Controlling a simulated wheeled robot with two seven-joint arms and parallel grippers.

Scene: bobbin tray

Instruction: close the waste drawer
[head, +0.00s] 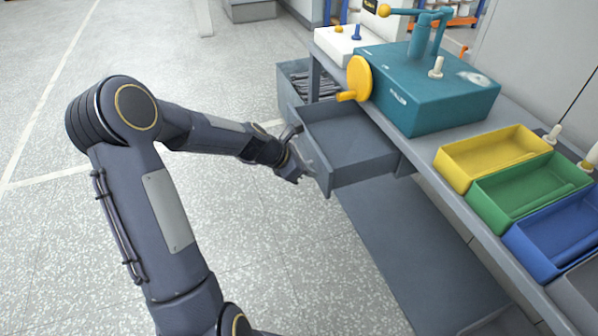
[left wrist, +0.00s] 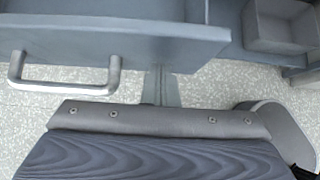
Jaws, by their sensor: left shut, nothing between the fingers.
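The grey waste drawer (head: 350,145) stands pulled out from under the bench, and its visible inside looks empty. Its front panel (left wrist: 150,45) spans the top of the left wrist view, with a metal bar handle (left wrist: 65,88) at the left. The handle also shows at the drawer front in the head view, partly hidden by my wrist. My left gripper (head: 300,174) is shut and empty, close outside the drawer front near its right end. I cannot tell whether it touches the panel. My right gripper is out of view.
A teal machine (head: 430,95) with a yellow handwheel (head: 359,78) stands on the bench above the drawer. Yellow (head: 490,155), green (head: 530,190) and blue (head: 560,240) trays line the bench to the right. A grey bin (head: 292,75) holding dark pieces stands behind the drawer. The floor at left is clear.

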